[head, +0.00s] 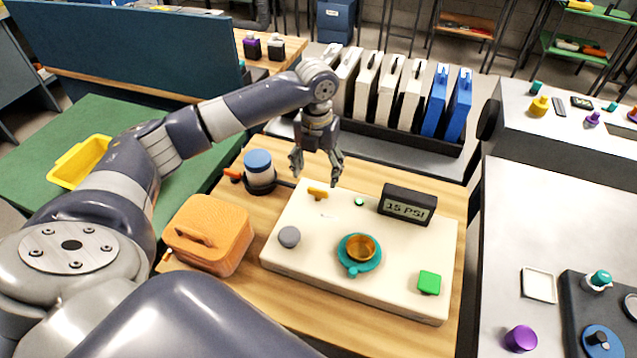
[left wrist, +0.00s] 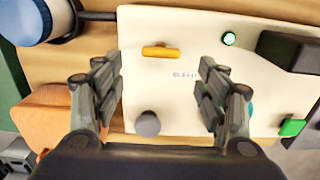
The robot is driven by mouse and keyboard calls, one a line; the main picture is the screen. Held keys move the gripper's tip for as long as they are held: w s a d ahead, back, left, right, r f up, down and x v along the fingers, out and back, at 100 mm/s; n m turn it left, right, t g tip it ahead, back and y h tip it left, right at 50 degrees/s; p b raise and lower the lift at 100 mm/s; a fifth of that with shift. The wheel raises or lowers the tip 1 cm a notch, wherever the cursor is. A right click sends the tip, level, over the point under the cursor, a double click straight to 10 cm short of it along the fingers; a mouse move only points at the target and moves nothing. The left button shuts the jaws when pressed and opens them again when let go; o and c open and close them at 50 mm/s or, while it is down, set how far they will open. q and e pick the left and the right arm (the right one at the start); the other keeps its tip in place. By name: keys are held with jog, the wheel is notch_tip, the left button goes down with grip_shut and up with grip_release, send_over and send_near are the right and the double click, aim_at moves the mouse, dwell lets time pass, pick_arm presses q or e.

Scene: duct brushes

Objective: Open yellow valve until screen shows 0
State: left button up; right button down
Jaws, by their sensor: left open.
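The yellow valve (head: 318,193) is a small yellow-orange handle at the back left of a cream panel (head: 320,268). In the left wrist view the valve (left wrist: 161,51) lies sideways, above a small printed label that I cannot read. The black screen (head: 407,204) at the panel's back right reads 15 PSI. My left gripper (head: 318,170) is open and empty above the panel's back edge, close to the valve and apart from it. In the left wrist view its fingers (left wrist: 160,95) are spread wide, with the valve beyond them. My right gripper is not in view.
The panel also holds a grey knob (head: 289,237), a teal and amber dial (head: 360,250), a green button (head: 429,283) and a small green light (head: 359,202). A blue-topped canister (head: 259,172) and an orange case (head: 209,234) stand left of the panel.

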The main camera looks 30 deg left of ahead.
aim_at(317, 190)
pick_arm(q)
jog(key=f, duration=0.5)
jog(key=shift+w+p, duration=0.2)
jog(key=shift+p, duration=0.1)
jog(key=shift+f, duration=0.8)
jog(key=shift+c, duration=0.3)
jog(key=c, duration=0.9)
jog(key=shift+c, duration=0.4)
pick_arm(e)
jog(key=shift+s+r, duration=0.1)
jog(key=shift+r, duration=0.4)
